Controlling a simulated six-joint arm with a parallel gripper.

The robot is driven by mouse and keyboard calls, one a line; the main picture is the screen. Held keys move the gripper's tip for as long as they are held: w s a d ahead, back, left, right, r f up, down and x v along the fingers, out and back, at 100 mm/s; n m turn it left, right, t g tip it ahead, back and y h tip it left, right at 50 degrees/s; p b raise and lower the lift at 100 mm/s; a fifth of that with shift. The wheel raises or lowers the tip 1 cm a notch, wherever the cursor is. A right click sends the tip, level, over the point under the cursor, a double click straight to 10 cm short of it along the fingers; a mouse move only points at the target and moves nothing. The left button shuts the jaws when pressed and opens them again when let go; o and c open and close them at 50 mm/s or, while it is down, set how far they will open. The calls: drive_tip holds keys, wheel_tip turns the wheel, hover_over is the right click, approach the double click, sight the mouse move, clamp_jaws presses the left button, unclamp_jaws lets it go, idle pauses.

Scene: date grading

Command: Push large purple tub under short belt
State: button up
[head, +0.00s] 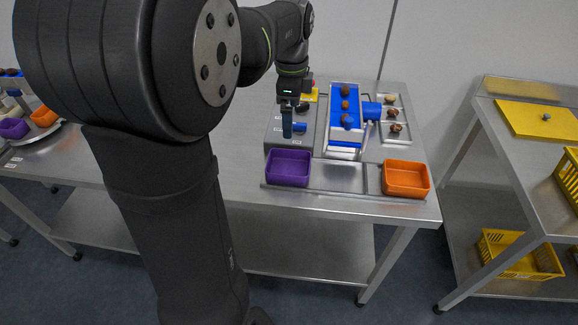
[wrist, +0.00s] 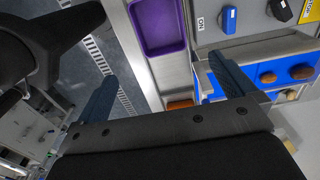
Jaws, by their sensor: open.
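The large purple tub (head: 289,168) stands at the left end of a metal rail track at the table's front edge. It looks empty, and it also shows at the top of the wrist view (wrist: 160,28). The short blue belt (head: 346,116) carries several brown dates and ends above the middle of the track, to the right of the tub. My gripper (head: 288,122) is behind the tub in the head view, over the grey control box. Its two fingers show wide apart in the wrist view (wrist: 165,95), with nothing between them.
An orange tub (head: 406,179) stands at the track's right end. Bare track (head: 338,178) lies between the tubs. The control box has knobs (wrist: 228,19). A metal tray (head: 395,125) with dates is right of the belt. A side table (head: 520,150) stands further right.

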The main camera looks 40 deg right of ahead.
sight(285, 167)
idle(0.3)
drive_tip(key=shift+c, duration=1.1)
drive_tip(key=w+a+f, duration=0.4)
drive_tip(key=w+a, duration=0.1)
drive_tip(key=w+a+f, duration=0.3)
drive_tip(key=shift+w+a, duration=0.15)
clamp_jaws()
wheel_tip(285, 167, down, 10)
drive_tip(key=shift+w+a+f, duration=0.1)
drive_tip(key=shift+a, duration=0.05)
drive_tip(key=shift+s+d, duration=0.85)
drive_tip(key=shift+d, duration=0.05)
drive_tip(key=shift+s+d, duration=0.55)
